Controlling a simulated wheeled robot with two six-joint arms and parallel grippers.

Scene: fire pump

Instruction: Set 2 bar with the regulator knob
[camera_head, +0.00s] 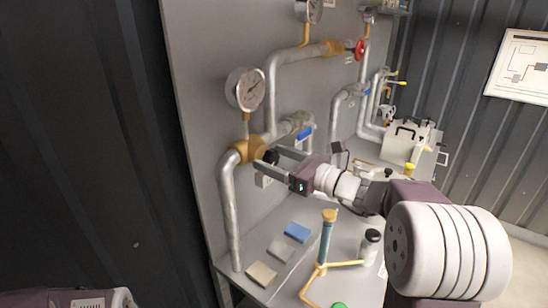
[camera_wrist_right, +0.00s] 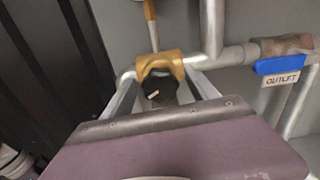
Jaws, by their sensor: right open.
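The black regulator knob (camera_head: 271,156) sits on the brass regulator body (camera_head: 247,149) on the grey pipe. In the right wrist view the knob (camera_wrist_right: 160,90) shows a pale pointer mark on its face, below the brass body (camera_wrist_right: 160,64). My right gripper (camera_head: 268,160) is open, with one finger on either side of the knob. In the right wrist view the fingers of the gripper (camera_wrist_right: 164,95) show gaps to the knob. The pressure gauge (camera_head: 246,88) stands above the regulator; its reading is too small to tell. My left gripper is out of view.
A pipe with a blue OUTLET valve handle (camera_wrist_right: 280,65) runs right of the regulator. On the bench below lie a blue block (camera_head: 297,232), a grey block (camera_head: 281,249) and a beige block (camera_head: 262,274). A tube with a yellow cap (camera_head: 328,232) stands beside them.

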